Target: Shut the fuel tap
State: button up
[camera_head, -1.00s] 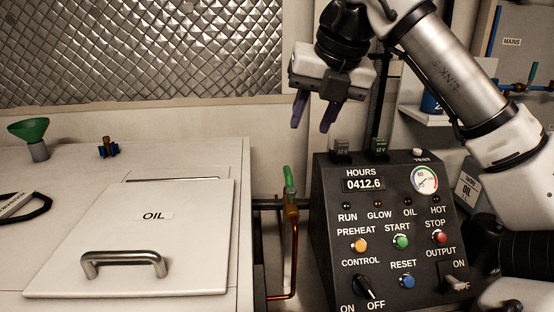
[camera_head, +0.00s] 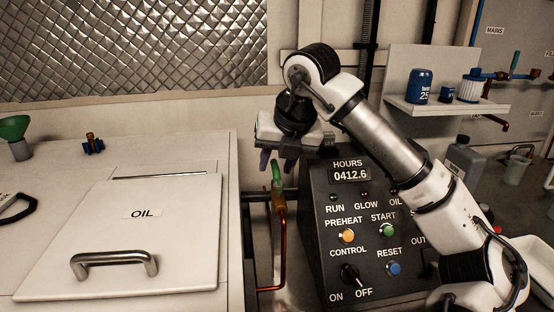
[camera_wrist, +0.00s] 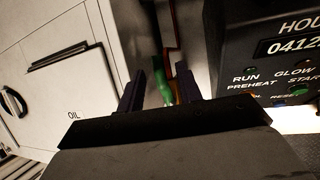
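A tap with a green handle (camera_head: 276,175) and a brass body (camera_head: 279,202) sits on a copper pipe between the white cabinet and the control panel. No label on it is readable. Its handle stands nearly upright, roughly in line with the pipe below. My gripper (camera_head: 277,163) is just above the handle, pointing down, its dark purple fingers apart. In the wrist view, the green handle (camera_wrist: 166,92) shows between the two fingers (camera_wrist: 160,88), nearer the right one. I cannot tell whether a finger touches it.
The control panel (camera_head: 322,235) stands close on the right of the tap. The white cabinet with its OIL lid (camera_head: 130,240) is on the left. A shelf (camera_head: 450,108) holds blue containers.

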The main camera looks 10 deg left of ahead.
jog(key=shift+f, duration=0.2)
grip_shut()
